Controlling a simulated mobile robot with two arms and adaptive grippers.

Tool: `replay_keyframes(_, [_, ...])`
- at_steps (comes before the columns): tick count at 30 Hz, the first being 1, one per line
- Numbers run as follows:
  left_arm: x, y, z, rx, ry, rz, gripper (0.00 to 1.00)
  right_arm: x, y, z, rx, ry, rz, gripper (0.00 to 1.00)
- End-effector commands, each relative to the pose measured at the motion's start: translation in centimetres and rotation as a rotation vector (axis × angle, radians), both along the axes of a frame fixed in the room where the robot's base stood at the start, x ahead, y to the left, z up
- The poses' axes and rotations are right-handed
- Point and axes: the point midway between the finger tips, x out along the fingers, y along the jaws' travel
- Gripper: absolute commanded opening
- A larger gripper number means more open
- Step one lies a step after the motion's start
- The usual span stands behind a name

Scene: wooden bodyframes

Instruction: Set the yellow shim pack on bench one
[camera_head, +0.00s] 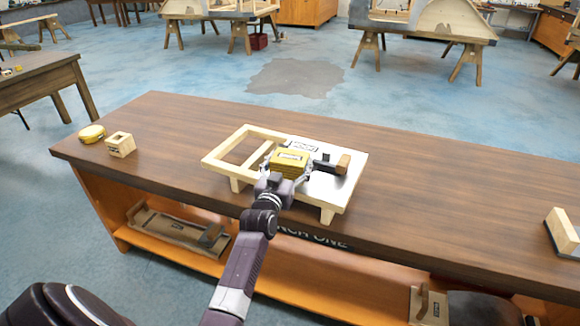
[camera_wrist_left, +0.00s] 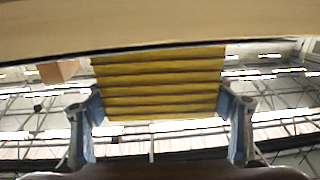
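The yellow shim pack (camera_head: 289,162) is at the tip of my left arm, over or on the wooden frame on bench one (camera_head: 420,175). My left gripper (camera_head: 284,178) has its fingers against both sides of the pack. The left wrist view shows the layered yellow pack (camera_wrist_left: 160,85) between the two fingers (camera_wrist_left: 160,110), with a pale wooden surface along its edge. I cannot tell whether the pack touches the frame. The bench's name label is partly hidden by my arm. My right gripper is not in view.
A pale wooden frame (camera_head: 222,163) with a metal plate carries a wood-handled tool (camera_head: 335,164). A yellow round item (camera_head: 92,133) and a small wooden block (camera_head: 121,145) lie at the left; another block (camera_head: 562,235) stands at the right.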

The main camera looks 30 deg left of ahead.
Motion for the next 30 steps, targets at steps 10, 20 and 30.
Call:
replay_keyframes(10, [0.0, 0.0, 0.2, 0.001, -0.003, 0.000, 0.37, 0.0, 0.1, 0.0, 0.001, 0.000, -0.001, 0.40])
replay_keyframes(20, [0.0, 0.0, 1.5, 0.001, -0.006, 0.001, 0.37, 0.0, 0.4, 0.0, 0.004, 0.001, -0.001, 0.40])
replay_keyframes(30, [0.0, 0.0, 9.5, 0.004, -0.011, 0.001, 0.37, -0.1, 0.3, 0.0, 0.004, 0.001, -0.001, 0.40])
